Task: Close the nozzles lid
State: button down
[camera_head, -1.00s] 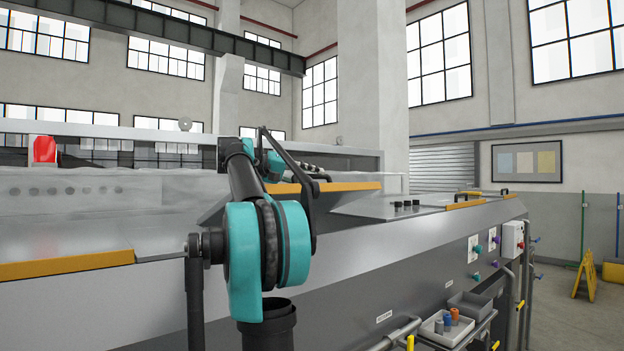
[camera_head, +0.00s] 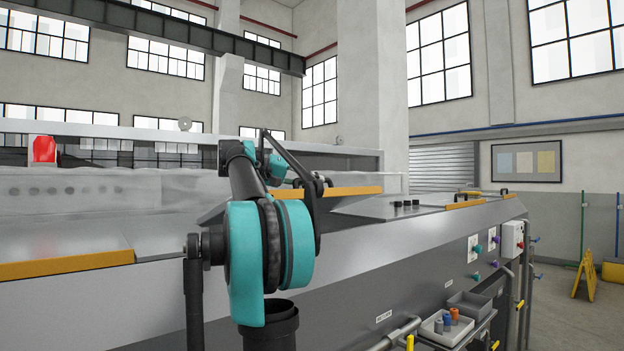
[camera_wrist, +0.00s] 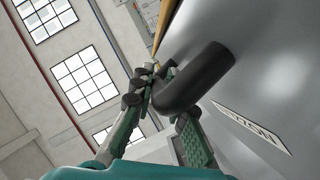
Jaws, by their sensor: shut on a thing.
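The nozzles lid is a grey metal panel with an orange front edge (camera_head: 345,191). It stands partly raised and tilted above the machine's top in the head view. In the wrist view the lid's grey face (camera_wrist: 262,80) fills the right side, with a white label (camera_wrist: 250,127) reading upside down. A black bent handle (camera_wrist: 200,78) rises from that face. My gripper (camera_wrist: 163,108), with green padded fingers, is shut on the handle, one finger on either side. In the head view my arm partly hides the lid, and the grip is too small to make out.
Another orange-edged panel (camera_head: 65,264) lies at the left of the machine. Black knobs (camera_head: 405,203) and a farther orange-edged cover (camera_head: 465,204) are to the right. A tray with small bottles (camera_head: 447,325) hangs on the machine's front. A yellow floor sign (camera_head: 585,275) stands far right.

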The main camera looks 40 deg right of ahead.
aim_at(293, 198)
jog(key=s+f+m+t, duration=0.1)
jog(key=s+f+m, duration=0.1)
jog(key=f, duration=0.7)
jog(key=shift+s+m+y, duration=0.4)
jog(key=shift+s, duration=0.15)
jog(key=shift+f, duration=0.15)
jog(key=c, duration=1.7)
grip_release()
jog(key=shift+d, duration=0.1)
jog(key=shift+o, duration=1.1)
jog(key=shift+w, duration=0.1)
jog(key=v, duration=1.1)
jog(key=shift+a, duration=0.3)
jog(key=shift+a+r, duration=0.2)
jog(key=shift+r, duration=0.05)
